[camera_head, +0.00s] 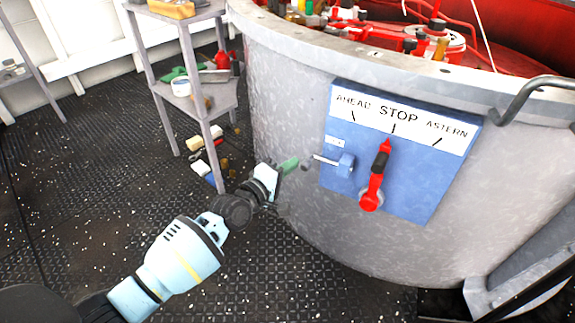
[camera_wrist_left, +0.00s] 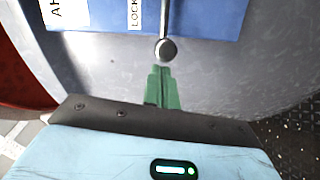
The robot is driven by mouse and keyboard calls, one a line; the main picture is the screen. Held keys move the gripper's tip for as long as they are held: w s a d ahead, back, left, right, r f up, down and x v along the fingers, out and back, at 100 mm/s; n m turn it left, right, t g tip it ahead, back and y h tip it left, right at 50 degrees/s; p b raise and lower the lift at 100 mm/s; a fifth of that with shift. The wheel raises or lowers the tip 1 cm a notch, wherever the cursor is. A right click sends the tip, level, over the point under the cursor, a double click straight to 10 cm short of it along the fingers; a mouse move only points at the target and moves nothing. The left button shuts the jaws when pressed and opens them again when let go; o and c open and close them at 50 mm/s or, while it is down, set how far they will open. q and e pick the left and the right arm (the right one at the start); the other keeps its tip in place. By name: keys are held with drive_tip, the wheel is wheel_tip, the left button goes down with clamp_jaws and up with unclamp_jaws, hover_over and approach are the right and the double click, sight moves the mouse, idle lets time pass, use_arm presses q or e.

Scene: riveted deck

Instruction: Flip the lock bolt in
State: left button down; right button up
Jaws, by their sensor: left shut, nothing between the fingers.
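The lock bolt (camera_head: 328,160) is a thin metal rod with a dark round knob, sticking out left from a blue block (camera_head: 345,165) on the blue panel (camera_head: 408,203). The rod (camera_wrist_left: 164,22) and knob (camera_wrist_left: 167,49) also show in the left wrist view. A red lever (camera_head: 373,182) with a black grip stands near upright under the STOP mark. My left gripper (camera_head: 292,163) has green fingers, shut and empty, just left of the knob. In the left wrist view the fingertips (camera_wrist_left: 160,70) are right below the knob; I cannot tell whether they touch. My right gripper is out of view.
The panel is on a curved grey drum wall (camera_head: 290,110) with red machinery and bottles above it. A grey shelf stand (camera_head: 202,110) with tools is to the left. A bent metal handle (camera_head: 525,95) is at the right. The dark riveted floor (camera_head: 90,190) is mostly clear.

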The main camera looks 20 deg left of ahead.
use_arm(q)
drive_tip(key=s+d+p, duration=0.1)
drive_tip(key=d+p, duration=0.1)
drive_tip(key=d, duration=0.5)
drive_tip(key=shift+d, duration=0.2)
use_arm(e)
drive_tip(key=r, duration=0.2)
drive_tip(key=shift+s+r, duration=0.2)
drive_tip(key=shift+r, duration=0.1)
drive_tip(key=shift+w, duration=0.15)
use_arm(q)
drive_tip(key=shift+p, duration=0.3)
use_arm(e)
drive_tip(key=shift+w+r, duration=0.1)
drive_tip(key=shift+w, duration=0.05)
